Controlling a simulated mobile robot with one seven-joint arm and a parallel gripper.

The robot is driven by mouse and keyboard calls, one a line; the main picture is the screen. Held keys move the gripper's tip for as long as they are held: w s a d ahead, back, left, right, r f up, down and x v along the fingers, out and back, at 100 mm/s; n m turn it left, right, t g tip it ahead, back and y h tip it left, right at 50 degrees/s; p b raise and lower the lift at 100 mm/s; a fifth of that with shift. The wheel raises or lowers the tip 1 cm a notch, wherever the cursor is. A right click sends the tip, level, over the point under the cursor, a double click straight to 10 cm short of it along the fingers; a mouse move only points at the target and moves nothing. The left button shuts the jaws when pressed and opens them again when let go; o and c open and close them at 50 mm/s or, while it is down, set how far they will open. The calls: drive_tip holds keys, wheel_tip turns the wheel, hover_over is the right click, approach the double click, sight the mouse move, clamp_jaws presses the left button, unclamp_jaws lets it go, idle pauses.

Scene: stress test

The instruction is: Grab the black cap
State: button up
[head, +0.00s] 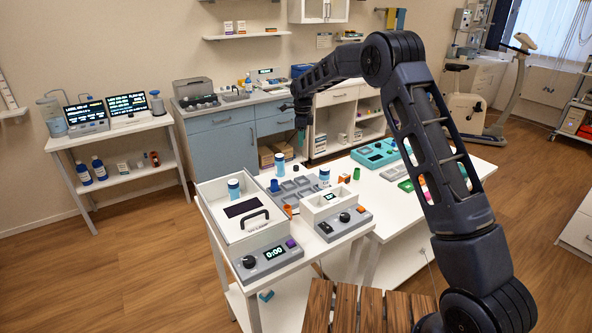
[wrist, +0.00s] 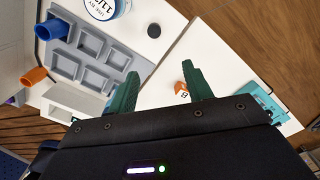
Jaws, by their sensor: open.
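The black cap (wrist: 154,30) is a small dark disc lying on the white table in the wrist view, beyond the fingertips and apart from them. In the head view a small dark spot (head: 295,168) beside a blue-capped vial (head: 279,161) appears to be the same cap. My gripper (wrist: 161,78) has its two green fingers spread wide, with nothing between them. In the head view my gripper (head: 301,119) hangs above the table's back edge, pointing down.
A vial (wrist: 104,8) stands close to the cap. A teal tray (head: 374,153) stands further right.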

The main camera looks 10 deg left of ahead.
wheel_tip(320, 180, down, 3)
drive_tip(key=a, duration=0.3)
hover_over(296, 166)
drive_tip(key=shift+m, duration=0.3)
drive_tip(key=f, duration=0.4)
drive_tip(key=shift+w+f, duration=0.25)
drive_tip(key=shift+w, duration=0.05)
drive_tip(key=shift+s+f, duration=0.15)
drive_tip(key=shift+f, duration=1.3)
drive_tip(key=shift+s+f, duration=0.15)
drive_tip(key=shift+f, duration=1.3)
drive_tip(key=shift+c, duration=0.2)
drive_tip(key=c, duration=1)
